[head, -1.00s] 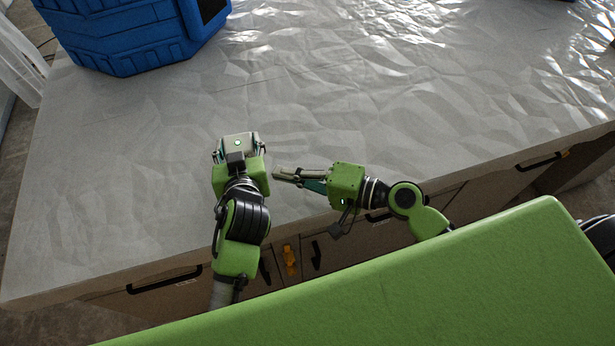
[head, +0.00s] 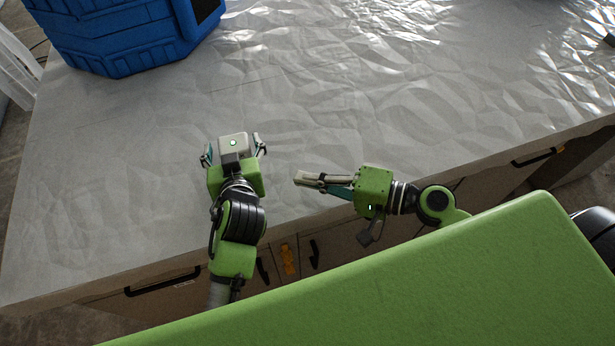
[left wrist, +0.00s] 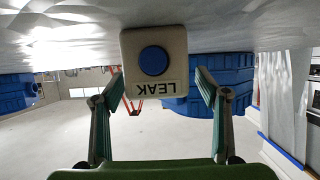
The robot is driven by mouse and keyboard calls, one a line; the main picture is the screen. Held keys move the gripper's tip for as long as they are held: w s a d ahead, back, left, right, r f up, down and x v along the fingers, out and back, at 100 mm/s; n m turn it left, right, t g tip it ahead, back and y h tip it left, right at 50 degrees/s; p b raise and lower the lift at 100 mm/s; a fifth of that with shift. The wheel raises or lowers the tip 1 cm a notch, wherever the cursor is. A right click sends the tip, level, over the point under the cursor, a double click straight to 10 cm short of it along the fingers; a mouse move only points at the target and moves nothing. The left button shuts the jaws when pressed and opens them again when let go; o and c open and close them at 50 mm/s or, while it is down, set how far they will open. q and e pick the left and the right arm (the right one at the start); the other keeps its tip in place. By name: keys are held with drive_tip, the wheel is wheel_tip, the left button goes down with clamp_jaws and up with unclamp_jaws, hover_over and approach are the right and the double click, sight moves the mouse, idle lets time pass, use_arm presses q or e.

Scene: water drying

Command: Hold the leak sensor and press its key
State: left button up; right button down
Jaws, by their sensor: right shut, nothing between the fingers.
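The leak sensor (head: 234,147) is a small whitish box with a green light on top. In the left wrist view the sensor (left wrist: 174,42) shows a round blue key (left wrist: 153,61) and the word LEAK, upside down. It appears to rest on the table. My left gripper (head: 232,148) is open, with one finger on each side of the sensor and gaps between them and it; both fingers also show in the left wrist view (left wrist: 158,78). My right gripper (head: 299,179) is shut and empty, to the right of the sensor and apart from it, pointing left.
The grey, crinkled tabletop (head: 400,110) is clear around the grippers. A large blue container (head: 120,35) stands at the back left. The table's front edge, with drawers and black handles (head: 162,282) below, runs close to my arms.

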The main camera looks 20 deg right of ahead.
use_arm(q)
drive_tip(key=shift+d+r, duration=0.1)
drive_tip(key=shift+r, duration=0.05)
drive_tip(key=shift+s+r, duration=0.1)
drive_tip(key=shift+s, duration=0.25)
drive_tip(key=v, duration=1.1)
drive_tip(key=shift+s, duration=0.15)
